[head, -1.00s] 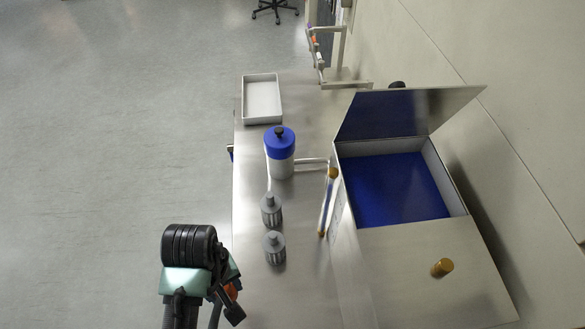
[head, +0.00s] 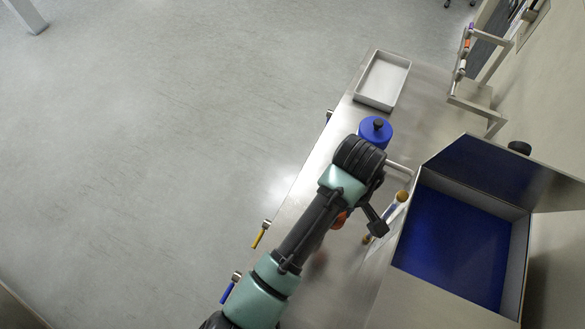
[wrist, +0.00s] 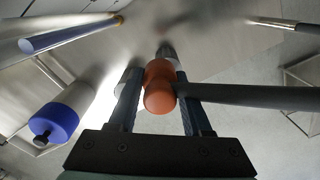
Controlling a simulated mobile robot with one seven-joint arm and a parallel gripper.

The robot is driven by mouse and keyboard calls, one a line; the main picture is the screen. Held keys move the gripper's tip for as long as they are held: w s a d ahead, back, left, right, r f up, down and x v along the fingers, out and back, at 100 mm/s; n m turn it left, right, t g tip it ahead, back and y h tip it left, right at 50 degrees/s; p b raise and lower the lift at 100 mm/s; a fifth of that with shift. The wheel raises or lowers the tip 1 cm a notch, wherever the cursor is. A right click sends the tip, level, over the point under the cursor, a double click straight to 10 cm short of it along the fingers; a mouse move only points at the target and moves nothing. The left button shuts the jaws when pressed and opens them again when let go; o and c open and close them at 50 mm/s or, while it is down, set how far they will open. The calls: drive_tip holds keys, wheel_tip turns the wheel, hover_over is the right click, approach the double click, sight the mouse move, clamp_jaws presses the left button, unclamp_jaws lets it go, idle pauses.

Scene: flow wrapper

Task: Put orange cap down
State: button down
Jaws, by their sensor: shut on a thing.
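The orange cap (wrist: 160,92) is held between the two fingers of my gripper (wrist: 160,78) in the wrist view. In the head view a bit of the orange cap (head: 341,219) shows beside my wrist, over the steel counter (head: 318,165). A grey ribbed piece (wrist: 166,50) shows just beyond the cap in the wrist view; I cannot tell whether the cap touches it. A dark bar crosses to the right from the cap. My arm hides the counter below the cap in the head view.
A white bottle with a blue lid (head: 375,131) stands near my wrist, also in the wrist view (wrist: 55,122). A white tray (head: 383,79) lies farther back. A rod with gold ends (head: 388,213) and an open blue-lined box (head: 520,255) lie right. Handles (head: 258,236) stick out along the left edge.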

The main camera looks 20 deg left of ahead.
drive_tip(key=s+a+f+n+p, duration=0.1)
drive_tip(key=s+a+f+n, duration=0.25)
drive_tip(key=s+n, duration=0.2)
drive_tip(key=s+a+f+n, duration=0.3)
drive_tip(key=s+f+n, duration=0.15)
drive_tip(key=s, duration=0.25)
drive_tip(key=shift+n, duration=0.4)
drive_tip(key=shift+w+f, duration=0.1)
drive_tip(key=shift+f, duration=4.55)
drive_tip(key=shift+f, duration=0.25)
drive_tip(key=shift+c, duration=1.7)
unclamp_jaws()
drive_tip(key=shift+r, duration=0.1)
wheel_tip(320, 180, up, 12)
drive_tip(key=shift+r+p, duration=0.15)
drive_tip(key=shift+p, duration=0.2)
